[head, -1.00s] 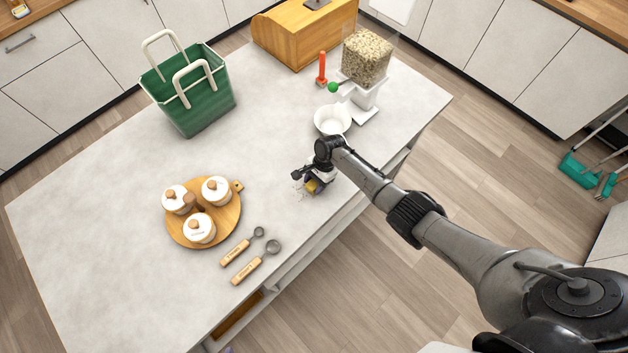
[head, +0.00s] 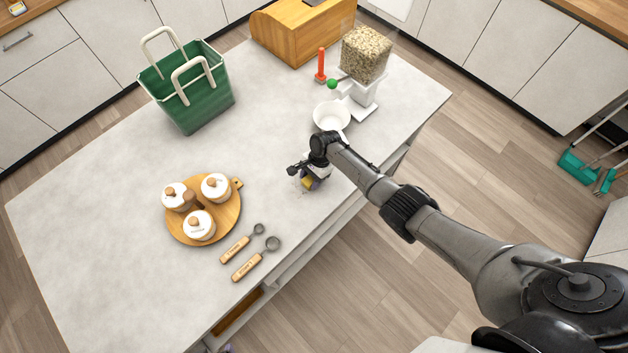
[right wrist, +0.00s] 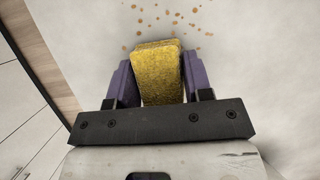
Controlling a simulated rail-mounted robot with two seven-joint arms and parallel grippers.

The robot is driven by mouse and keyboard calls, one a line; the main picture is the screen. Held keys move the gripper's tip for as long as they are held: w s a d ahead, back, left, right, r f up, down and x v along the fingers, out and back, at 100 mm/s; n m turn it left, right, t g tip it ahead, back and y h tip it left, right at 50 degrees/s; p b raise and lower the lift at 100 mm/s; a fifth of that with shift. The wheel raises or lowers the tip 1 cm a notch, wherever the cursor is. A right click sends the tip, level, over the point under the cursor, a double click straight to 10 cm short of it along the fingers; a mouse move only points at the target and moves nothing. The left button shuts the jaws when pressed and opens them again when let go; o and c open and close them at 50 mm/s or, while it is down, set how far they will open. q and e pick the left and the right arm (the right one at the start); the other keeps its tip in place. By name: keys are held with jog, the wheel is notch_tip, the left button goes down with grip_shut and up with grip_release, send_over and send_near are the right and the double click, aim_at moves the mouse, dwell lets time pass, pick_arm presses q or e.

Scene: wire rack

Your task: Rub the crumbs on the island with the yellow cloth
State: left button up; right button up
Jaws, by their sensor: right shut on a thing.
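The island (head: 105,263) has a pale grey top. My right gripper (head: 305,184) is low over the island near its front edge. In the right wrist view its purple fingers (right wrist: 157,80) are shut on the yellow cloth (right wrist: 159,68), a thick folded block. The cloth shows only as a small yellow patch in the head view (head: 306,184). Brown crumbs (right wrist: 168,20) lie scattered on the surface just beyond the cloth's far end. Whether the cloth touches the surface is hard to tell. My left gripper is not in view.
A white bowl (head: 331,116) and a grain dispenser (head: 364,58) stand just behind my right gripper. A round board (head: 230,218) with lidded jars and two wooden-handled spoons (head: 256,259) lie to the left. A green basket (head: 200,107) and wooden bread box (head: 300,32) stand farther back.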

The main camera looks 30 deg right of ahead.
jog(key=shift+w+a+b, duration=0.2)
jog(key=shift+w+b, duration=0.2)
jog(key=shift+w, duration=0.35)
jog(key=shift+w, duration=0.15)
jog(key=shift+w, duration=0.3)
jog(key=shift+b, duration=0.3)
jog(key=shift+s, duration=0.1)
